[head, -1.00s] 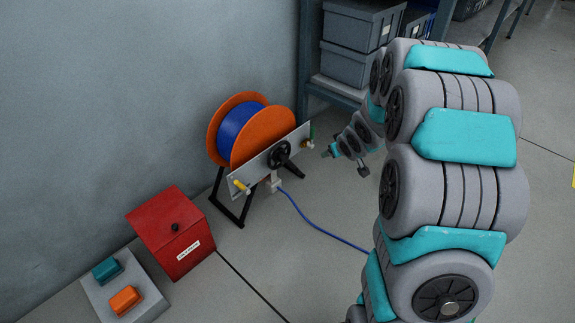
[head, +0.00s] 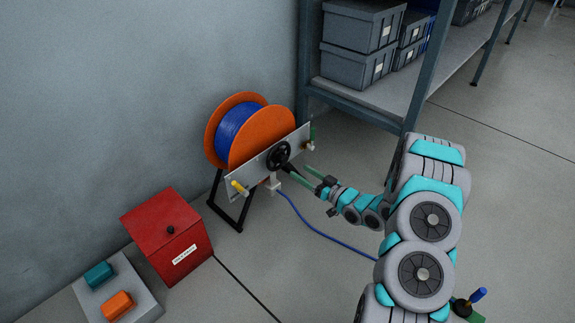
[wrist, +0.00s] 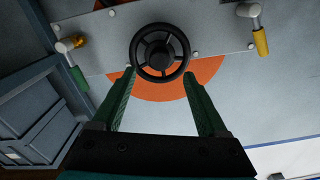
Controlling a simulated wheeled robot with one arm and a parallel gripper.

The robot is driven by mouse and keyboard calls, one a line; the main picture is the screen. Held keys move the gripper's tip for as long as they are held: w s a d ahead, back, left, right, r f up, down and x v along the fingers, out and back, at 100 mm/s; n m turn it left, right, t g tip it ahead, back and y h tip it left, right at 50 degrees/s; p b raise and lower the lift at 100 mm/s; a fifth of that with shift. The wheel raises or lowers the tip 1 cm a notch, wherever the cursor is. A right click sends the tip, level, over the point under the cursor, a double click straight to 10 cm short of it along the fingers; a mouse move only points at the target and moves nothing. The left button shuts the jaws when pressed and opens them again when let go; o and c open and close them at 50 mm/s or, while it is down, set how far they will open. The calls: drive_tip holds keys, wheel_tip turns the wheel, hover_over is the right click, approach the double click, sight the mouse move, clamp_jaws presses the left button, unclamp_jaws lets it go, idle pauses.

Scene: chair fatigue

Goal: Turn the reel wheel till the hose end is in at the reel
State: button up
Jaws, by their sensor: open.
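The reel (head: 262,135) has orange flanges, with blue hose wound on it. Its black spoked wheel (head: 278,155) sits on the grey front plate; it also shows in the wrist view (wrist: 160,52). My gripper (head: 300,171) is open and empty just in front of the wheel. In the wrist view its green fingers (wrist: 159,74) reach toward the wheel's lower rim, one on each side; contact cannot be told. The blue hose (head: 318,231) leaves a pale fitting (head: 273,184) under the plate and runs along the floor behind my arm. Its end cannot be made out for certain.
A yellow-handled valve (head: 238,187) and a green-handled valve (head: 312,133) flank the plate. A red box (head: 168,235) and a grey box with teal and orange buttons (head: 118,290) stand left. A shelf with bins (head: 357,65) stands right. A blue-tipped black item (head: 477,297) lies near my arm.

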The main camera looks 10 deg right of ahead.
sight(285, 162)
drive_tip(key=shift+x, duration=3.8)
clamp_jaws()
